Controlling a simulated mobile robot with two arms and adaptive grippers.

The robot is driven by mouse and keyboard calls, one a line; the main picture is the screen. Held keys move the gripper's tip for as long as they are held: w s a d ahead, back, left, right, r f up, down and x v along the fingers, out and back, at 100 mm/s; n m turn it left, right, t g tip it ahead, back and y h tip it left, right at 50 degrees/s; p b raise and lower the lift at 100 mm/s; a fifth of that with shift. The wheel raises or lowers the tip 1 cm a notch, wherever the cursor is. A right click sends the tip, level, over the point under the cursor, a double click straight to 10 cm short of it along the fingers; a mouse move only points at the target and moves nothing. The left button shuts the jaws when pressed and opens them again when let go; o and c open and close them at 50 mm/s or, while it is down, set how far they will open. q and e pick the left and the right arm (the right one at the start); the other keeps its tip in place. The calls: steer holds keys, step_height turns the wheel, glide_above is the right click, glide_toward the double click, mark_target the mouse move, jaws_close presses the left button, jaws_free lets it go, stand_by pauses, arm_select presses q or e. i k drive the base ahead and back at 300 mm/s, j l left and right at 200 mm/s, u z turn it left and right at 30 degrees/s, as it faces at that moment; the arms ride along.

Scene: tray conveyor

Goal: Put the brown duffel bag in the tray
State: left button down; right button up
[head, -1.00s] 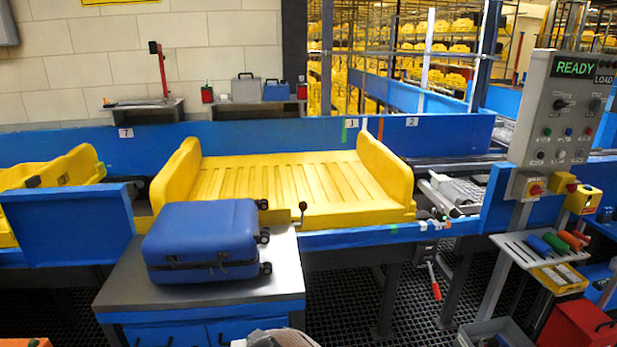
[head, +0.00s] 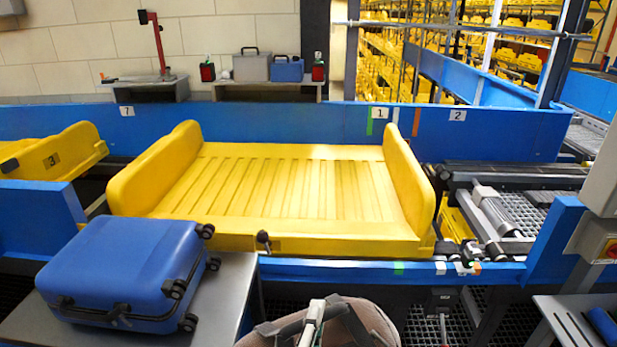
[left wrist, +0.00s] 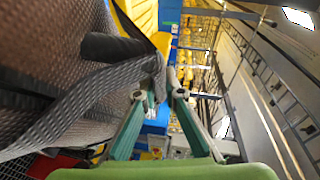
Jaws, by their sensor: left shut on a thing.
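The brown duffel bag (head: 352,328) is at the bottom middle of the head view, cut off by the lower edge. My left gripper (head: 316,312) is at its dark handle. In the left wrist view, the gripper (left wrist: 163,92) is shut on the grey strap of the bag (left wrist: 60,50), which fills the left side. The yellow tray (head: 410,185) stands empty on the conveyor beyond the bag, with high walls at its left and right ends. The bag is on the near side of the tray, outside it. My right gripper is not in view.
A blue suitcase (head: 125,270) lies on a grey-topped cabinet (head: 228,300) at left. A blue rail (head: 350,271) runs along the tray's near side. A small black-knobbed lever (head: 263,238) rises at the front edge. Another yellow tray (head: 60,150) is at far left.

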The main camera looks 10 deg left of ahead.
mark_target(341, 197)
steer(key=i+l+z, duration=0.1)
steer(key=i+l, duration=0.7)
steer(key=i, duration=0.15)
steer(key=z, duration=0.05)
